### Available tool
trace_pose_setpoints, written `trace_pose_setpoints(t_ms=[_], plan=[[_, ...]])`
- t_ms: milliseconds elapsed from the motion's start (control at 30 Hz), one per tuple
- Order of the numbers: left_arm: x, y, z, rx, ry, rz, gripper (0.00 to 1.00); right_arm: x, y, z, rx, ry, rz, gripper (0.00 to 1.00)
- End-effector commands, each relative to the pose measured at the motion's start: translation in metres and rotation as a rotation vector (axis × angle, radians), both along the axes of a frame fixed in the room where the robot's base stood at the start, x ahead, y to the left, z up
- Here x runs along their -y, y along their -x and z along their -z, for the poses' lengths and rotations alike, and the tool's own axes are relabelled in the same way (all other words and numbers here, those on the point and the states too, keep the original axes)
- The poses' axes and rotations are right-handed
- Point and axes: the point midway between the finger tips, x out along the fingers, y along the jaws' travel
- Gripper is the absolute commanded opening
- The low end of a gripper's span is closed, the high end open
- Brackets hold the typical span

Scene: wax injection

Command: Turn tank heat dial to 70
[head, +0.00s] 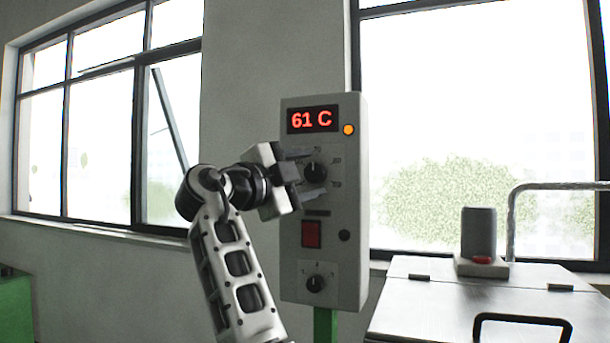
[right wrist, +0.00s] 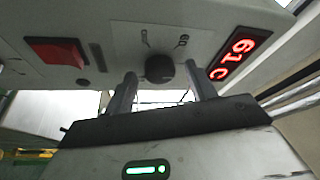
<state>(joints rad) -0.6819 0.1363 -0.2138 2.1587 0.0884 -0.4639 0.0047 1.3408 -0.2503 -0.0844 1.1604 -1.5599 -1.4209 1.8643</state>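The upper black dial (head: 315,172) sits on a pale control box (head: 348,215), below a red display (head: 312,119) reading 61 C. My right gripper (head: 306,173) is open at the box front, one finger above the dial and one below. In the right wrist view the dial (right wrist: 160,68) lies between the two spread fingertips (right wrist: 161,86), with a gap showing on each side. The display (right wrist: 240,52) also shows there, tilted. The dial's pointer is too small to read. My left gripper is not in view.
The box also bears an orange lamp (head: 348,129), a red switch (head: 312,234), a small black button (head: 344,236) and a lower dial (head: 316,283). A metal-lidded tank (head: 425,300) with a black handle (head: 522,320) stands at right. Windows are behind.

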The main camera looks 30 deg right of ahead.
Motion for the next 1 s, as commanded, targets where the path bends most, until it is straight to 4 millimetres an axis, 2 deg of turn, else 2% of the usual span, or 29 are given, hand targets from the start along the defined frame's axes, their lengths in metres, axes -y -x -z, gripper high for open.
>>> trace_pose_setpoints(t_ms=[167, 333, 700, 900, 1000], plan=[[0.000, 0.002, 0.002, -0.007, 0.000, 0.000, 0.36, -0.001, 0.000, 0.000, -0.001, 0.000, 0.000, 0.55], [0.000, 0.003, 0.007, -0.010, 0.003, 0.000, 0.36, -0.018, 0.006, 0.004, 0.000, 0.001, -0.003, 0.55], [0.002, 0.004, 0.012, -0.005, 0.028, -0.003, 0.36, -0.099, 0.037, 0.016, 0.000, 0.002, -0.004, 0.55], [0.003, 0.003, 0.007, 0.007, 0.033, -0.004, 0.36, -0.131, 0.050, 0.019, 0.002, 0.004, -0.001, 0.55], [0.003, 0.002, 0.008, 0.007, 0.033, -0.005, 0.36, -0.141, 0.053, 0.020, 0.002, 0.002, 0.000, 0.55]])
